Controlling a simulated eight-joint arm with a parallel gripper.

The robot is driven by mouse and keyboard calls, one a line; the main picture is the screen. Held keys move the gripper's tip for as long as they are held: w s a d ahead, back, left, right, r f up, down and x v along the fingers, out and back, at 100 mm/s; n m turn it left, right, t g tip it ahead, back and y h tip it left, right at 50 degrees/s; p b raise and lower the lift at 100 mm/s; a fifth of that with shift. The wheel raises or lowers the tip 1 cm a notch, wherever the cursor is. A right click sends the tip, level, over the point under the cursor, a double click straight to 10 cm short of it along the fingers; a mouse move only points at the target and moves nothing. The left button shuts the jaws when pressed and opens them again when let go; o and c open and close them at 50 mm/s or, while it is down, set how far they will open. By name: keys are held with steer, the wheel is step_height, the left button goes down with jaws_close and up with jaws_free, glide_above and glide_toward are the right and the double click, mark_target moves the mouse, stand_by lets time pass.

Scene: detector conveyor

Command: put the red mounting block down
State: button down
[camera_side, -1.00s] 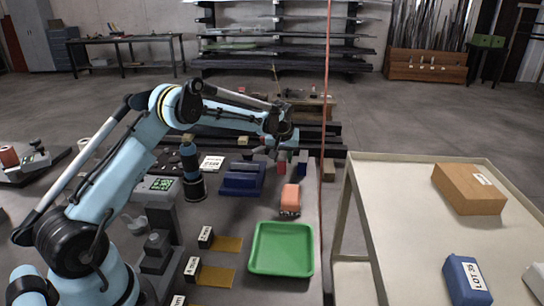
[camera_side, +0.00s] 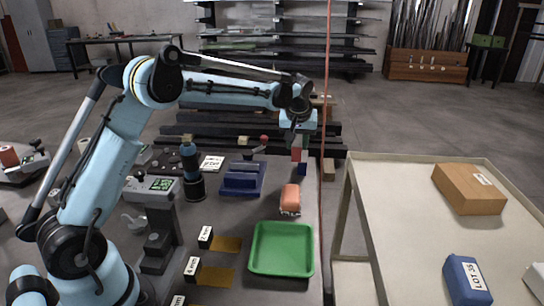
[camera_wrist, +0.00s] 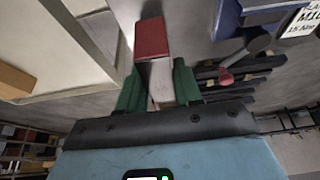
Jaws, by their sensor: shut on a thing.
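My gripper (camera_side: 298,138) hangs over the far right end of the bench in the side view. It is shut on the red mounting block (camera_side: 296,154), which sticks out below the fingers. In the wrist view, the red face of the block (camera_wrist: 151,38) points away from the green fingers (camera_wrist: 158,84), with a pale part between them. A small blue block (camera_side: 302,169) shows just under the red block in the side view. I cannot tell whether the two touch.
A red-knobbed lever (camera_side: 264,140) is left of my gripper. A thin red upright (camera_side: 325,100) stands close on its right, before the side table (camera_side: 400,220).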

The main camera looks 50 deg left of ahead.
steer(key=s+d+r+m+h, duration=0.2)
steer(key=s+d+r+m, duration=0.2)
steer(key=s+d+r, duration=0.6)
steer(key=s+d+f+m+t+h, duration=0.1)
steer(key=s+m, duration=0.1)
steer(key=s, duration=0.4)
steer(key=s+d+f+m, duration=0.1)
steer(key=s+d+m, duration=0.15)
steer(key=s, duration=0.35)
steer(key=w+a+f+m+g+h, duration=0.1)
steer(key=w+a+m+h, duration=0.2)
steer(key=w+a+m, duration=0.6)
steer(key=shift+s+a+f, duration=0.1)
steer(key=shift+a+f, duration=1.75)
steer(key=shift+a, duration=0.35)
steer(key=shift+a+f, duration=1.85)
steer(key=shift+a, duration=0.3)
steer(key=shift+s+a+f, duration=0.1)
steer(key=shift+a+f, duration=1.75)
steer(key=shift+a, duration=0.35)
steer(key=shift+f, duration=0.6)
